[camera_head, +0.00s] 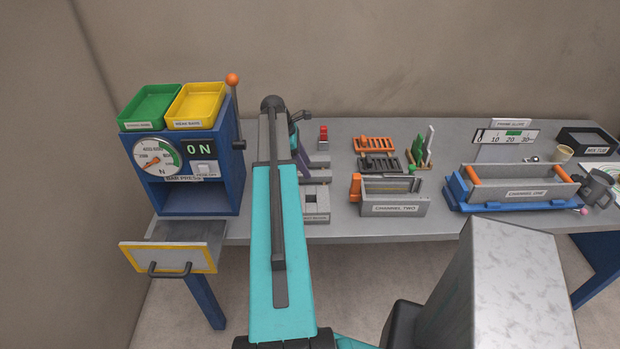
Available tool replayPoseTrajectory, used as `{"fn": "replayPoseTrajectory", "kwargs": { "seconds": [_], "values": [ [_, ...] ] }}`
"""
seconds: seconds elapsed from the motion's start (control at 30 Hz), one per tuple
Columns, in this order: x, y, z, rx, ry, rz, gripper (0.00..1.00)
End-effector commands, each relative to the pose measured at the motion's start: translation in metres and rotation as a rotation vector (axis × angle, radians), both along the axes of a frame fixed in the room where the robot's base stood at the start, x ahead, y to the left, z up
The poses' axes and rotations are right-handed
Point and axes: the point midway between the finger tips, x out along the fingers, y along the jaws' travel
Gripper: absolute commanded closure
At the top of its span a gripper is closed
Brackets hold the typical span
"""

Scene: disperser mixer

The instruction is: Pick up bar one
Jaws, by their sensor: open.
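No part in view carries a readable "bar one" label, so I cannot tell which piece is bar one. Behind the channel two box (395,208) lie an orange slotted rack (375,144) and a dark slotted rack (380,163). Beside them, thin green and white upright pieces (427,147) stand in a small holder. My gripper (304,116) is small and partly hidden at the far end of my teal arm, over the back of the bench left of these racks. It is open, and I see nothing held in it.
A blue bar press (227,170) reading ON stands left, with green (151,105) and yellow (195,104) trays on top and an open drawer (171,256). Bare bench shows between the channel boxes.

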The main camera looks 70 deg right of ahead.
Motion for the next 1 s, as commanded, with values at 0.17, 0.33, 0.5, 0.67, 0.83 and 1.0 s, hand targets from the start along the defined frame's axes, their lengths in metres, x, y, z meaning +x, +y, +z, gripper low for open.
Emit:
{"fn": "replayPoseTrajectory", "kwargs": {
  "seconds": [0.17,0.33,0.5,0.67,0.83,1.0],
  "values": [
    [-0.005,-0.002,-0.012,0.002,0.001,-0.001,0.50],
    [-0.011,-0.004,-0.027,0.001,0.001,-0.002,0.50],
    [-0.013,-0.006,-0.034,0.000,0.000,-0.001,0.50],
    [-0.014,-0.006,-0.035,-0.001,0.000,-0.002,0.50],
    [-0.014,-0.006,-0.035,-0.001,0.000,-0.002,0.50],
    [-0.014,-0.006,-0.035,-0.001,0.000,-0.002,0.50]
  ]
}}
